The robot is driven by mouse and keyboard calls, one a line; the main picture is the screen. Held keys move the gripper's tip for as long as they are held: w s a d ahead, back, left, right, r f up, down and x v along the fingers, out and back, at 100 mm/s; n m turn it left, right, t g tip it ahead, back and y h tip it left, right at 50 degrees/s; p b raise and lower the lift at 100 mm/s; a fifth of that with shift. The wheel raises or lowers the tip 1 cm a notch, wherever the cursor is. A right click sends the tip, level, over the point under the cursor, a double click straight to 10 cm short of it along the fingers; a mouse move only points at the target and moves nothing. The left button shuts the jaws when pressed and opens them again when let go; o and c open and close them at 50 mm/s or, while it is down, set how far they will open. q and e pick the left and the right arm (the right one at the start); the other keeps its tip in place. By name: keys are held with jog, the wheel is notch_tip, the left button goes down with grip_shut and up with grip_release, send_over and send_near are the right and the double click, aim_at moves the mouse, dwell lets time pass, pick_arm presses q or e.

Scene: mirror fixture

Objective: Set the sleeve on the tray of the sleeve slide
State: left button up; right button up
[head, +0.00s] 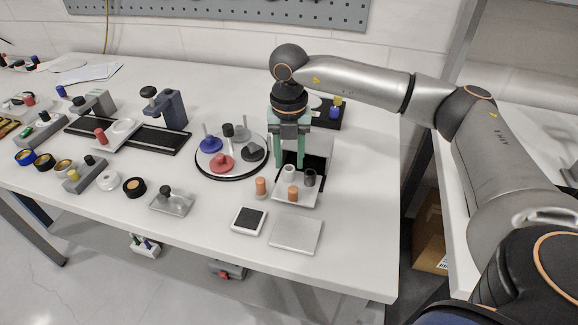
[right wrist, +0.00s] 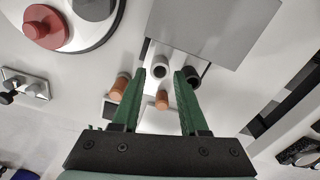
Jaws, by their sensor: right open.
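My right gripper (head: 290,165) points down with its green fingers apart, above the back of a small white tray (head: 312,195) that seems to be the slide's. An orange cylinder (head: 293,194) stands at the tray's front. Another orange cylinder (head: 261,187) stands at its left. My left gripper is out of view.
A round turntable (head: 203,166) with coloured knobbed pieces stands left of the gripper. A dark-screened device (head: 248,221) and a flat grey plate (head: 296,235) lie in front. A camera-like stand (head: 170,107) is farther left. The table's right front is clear.

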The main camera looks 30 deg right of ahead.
notch_tip(320, 180, up, 9)
dwell(1.4)
